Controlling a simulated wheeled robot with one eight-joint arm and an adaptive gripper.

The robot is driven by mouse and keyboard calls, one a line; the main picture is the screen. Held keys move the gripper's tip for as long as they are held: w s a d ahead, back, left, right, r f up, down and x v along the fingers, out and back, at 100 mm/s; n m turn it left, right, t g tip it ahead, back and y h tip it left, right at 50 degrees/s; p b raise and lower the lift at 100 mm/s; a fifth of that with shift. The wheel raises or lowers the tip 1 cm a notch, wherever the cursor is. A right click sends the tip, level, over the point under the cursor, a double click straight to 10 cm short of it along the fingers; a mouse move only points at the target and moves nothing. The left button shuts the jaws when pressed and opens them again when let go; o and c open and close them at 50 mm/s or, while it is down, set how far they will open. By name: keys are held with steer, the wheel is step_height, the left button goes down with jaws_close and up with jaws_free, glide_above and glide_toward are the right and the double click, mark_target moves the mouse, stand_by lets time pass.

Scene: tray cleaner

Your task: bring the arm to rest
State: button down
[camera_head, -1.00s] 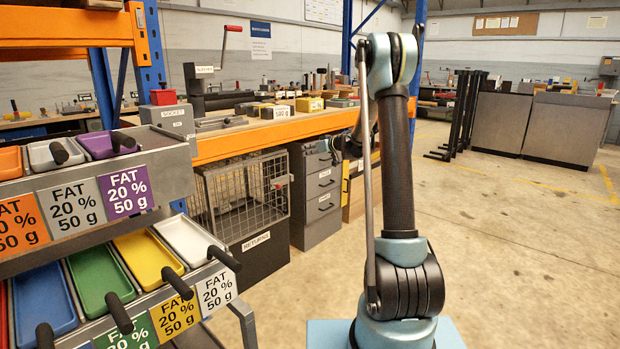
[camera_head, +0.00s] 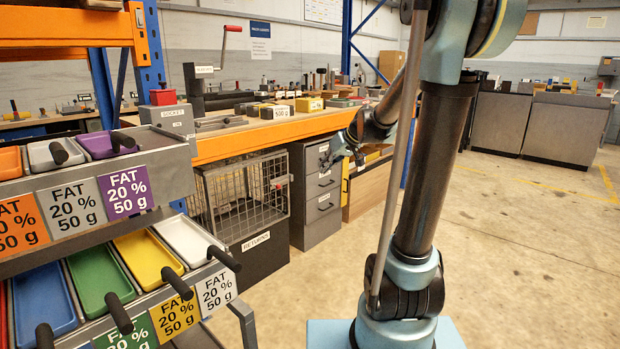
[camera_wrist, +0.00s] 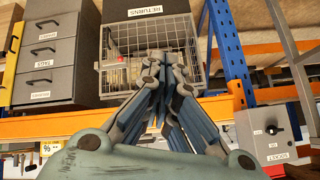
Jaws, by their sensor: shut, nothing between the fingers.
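My arm rises from its base at the right of centre in the head view, with its upper part large and close to the camera. My gripper (camera_head: 334,159) shows small in the head view, in front of the grey drawer unit and level with the orange shelf beam. In the wrist view my gripper (camera_wrist: 164,62) has its fingers drawn together at the tips, with nothing held. The wrist picture is upside down to the scene.
A tray rack (camera_head: 160,165) with coloured trays and handles stands at the left. A wire returns cage (camera_head: 240,200) and a grey drawer unit (camera_head: 318,195) stand under the orange beam (camera_head: 270,137) of the bench. Open floor (camera_head: 520,260) lies to the right.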

steer(key=s+d+f+m+g+h, duration=0.1)
steer(key=s+d+f, duration=0.3)
steer(key=s, duration=0.7)
steer(key=s+d+f+m+g+h, duration=0.1)
steer(key=s+d+f, duration=0.4)
steer(key=s, duration=0.6)
steer(key=s+d+f+m+g+h, duration=0.1)
steer(key=s+d+f+m+h, duration=0.2)
steer(key=s, duration=0.9)
step_height(320, 180, down, 2)
steer(key=shift+d+f+h, duration=0.15)
steer(key=shift+d+h, duration=0.65)
steer(key=shift+w, duration=0.1)
steer(key=shift+w+f, duration=0.2)
steer(key=shift+w, duration=0.25)
